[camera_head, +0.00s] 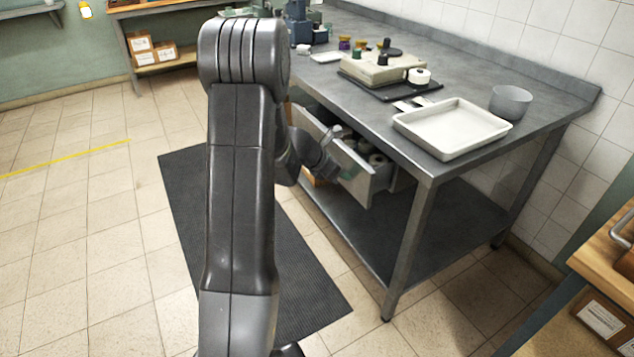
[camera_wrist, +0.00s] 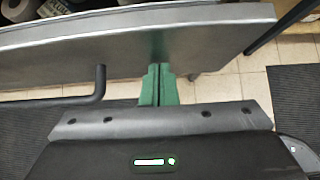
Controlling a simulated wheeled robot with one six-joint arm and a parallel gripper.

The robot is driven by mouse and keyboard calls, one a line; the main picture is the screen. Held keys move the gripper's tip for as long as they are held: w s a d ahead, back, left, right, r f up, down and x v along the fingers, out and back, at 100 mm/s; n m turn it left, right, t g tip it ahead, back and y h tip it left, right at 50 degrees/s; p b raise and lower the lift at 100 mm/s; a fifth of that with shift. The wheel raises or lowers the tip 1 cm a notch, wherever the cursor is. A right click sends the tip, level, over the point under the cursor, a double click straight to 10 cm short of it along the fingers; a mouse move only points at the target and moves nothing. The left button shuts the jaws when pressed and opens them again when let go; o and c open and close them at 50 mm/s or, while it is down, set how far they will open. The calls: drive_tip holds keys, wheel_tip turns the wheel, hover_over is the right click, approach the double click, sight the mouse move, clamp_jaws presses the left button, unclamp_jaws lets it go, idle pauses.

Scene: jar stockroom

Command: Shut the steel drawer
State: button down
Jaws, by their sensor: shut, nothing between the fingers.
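The steel drawer (camera_head: 380,180) hangs under the bench top and is pulled out, with pale rolls or jars visible inside it. In the wrist view its grey front panel (camera_wrist: 215,42) crosses the picture, with a dark bar handle (camera_wrist: 100,82) to the left of my fingers. My gripper (camera_wrist: 157,70) is shut and empty, its green fingers together. The fingertips are at the outer face of the drawer front, right of the handle; whether they touch or stand just off it is unclear. In the head view my gripper (camera_head: 348,173) is beside the drawer front, partly hidden by my wrist.
The steel bench (camera_head: 470,95) carries a white tray (camera_head: 452,128), a grey bowl (camera_head: 510,102) and a cream device (camera_head: 383,68). Its lower shelf (camera_head: 400,240) is below the drawer. A dark mat (camera_head: 310,290) lies on the floor. A wooden-topped unit (camera_head: 605,245) stands right.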

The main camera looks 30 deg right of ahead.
drive_tip(key=d+p, duration=0.1)
drive_tip(key=d, duration=0.7)
drive_tip(key=shift+w+d, duration=0.15)
drive_tip(key=shift+d, duration=0.15)
drive_tip(key=shift+d+r, duration=0.15)
drive_tip(key=shift+d, duration=0.05)
drive_tip(key=shift+r, duration=0.1)
drive_tip(key=shift+w, duration=0.1)
